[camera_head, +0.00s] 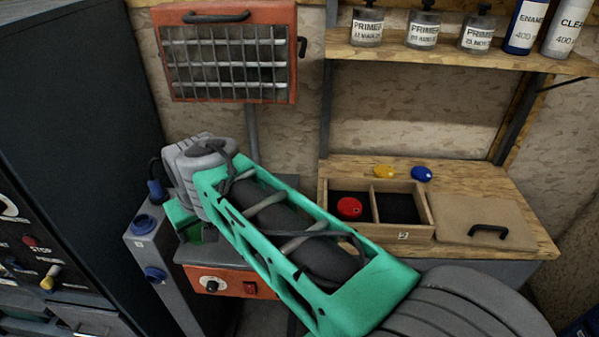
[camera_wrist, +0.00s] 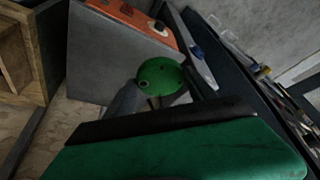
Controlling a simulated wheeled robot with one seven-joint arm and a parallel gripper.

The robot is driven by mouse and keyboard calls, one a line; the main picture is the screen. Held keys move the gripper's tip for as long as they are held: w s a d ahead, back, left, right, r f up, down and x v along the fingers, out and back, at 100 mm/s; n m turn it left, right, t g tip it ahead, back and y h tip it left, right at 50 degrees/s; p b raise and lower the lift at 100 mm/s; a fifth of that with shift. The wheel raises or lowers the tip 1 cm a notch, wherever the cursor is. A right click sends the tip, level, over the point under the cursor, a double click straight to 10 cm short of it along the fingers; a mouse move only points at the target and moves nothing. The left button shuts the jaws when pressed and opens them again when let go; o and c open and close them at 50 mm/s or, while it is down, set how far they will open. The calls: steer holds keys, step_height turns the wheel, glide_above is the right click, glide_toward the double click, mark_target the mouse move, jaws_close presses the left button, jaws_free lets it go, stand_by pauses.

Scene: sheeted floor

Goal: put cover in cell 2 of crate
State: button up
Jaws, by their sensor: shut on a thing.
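A round green cover (camera_wrist: 160,78) with small dark holes is between the fingers of my gripper (camera_wrist: 160,88) in the wrist view. The gripper is shut on it. In the head view, my arm hides most of the gripper; it is left of the crate and apart from it. The wooden crate (camera_head: 423,205) stands on the bench at the right, with two cells showing. Its left cell holds a red disc (camera_head: 349,208). The right cell (camera_head: 398,208), above the label 2, looks empty, with a dark floor.
A yellow disc (camera_head: 384,171) and a blue disc (camera_head: 421,173) lie behind the crate. A board with a black handle (camera_head: 487,232) is right of it. Bottles stand on the shelf (camera_head: 460,55) above. An orange machine (camera_head: 228,281) and a grey post (camera_head: 157,255) stand left of the bench.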

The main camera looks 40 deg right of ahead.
steer(key=s+d+m+g+h+b, duration=0.35)
steer(key=d+m, duration=0.55)
steer(key=d, duration=1.2)
steer(key=s+d+r+m+g+b, duration=0.2)
steer(key=s+d+m, duration=0.9)
steer(key=s, duration=0.5)
glide_above(397, 211)
steer(key=a, duration=0.1)
steer(key=shift+n+t+h, duration=0.25)
steer(key=shift+n+h, duration=0.1)
steer(key=shift+n, duration=0.05)
steer(key=f, duration=1)
steer(key=shift+a, duration=0.2)
step_height(397, 211, down, 3)
steer(key=shift+r, duration=0.15)
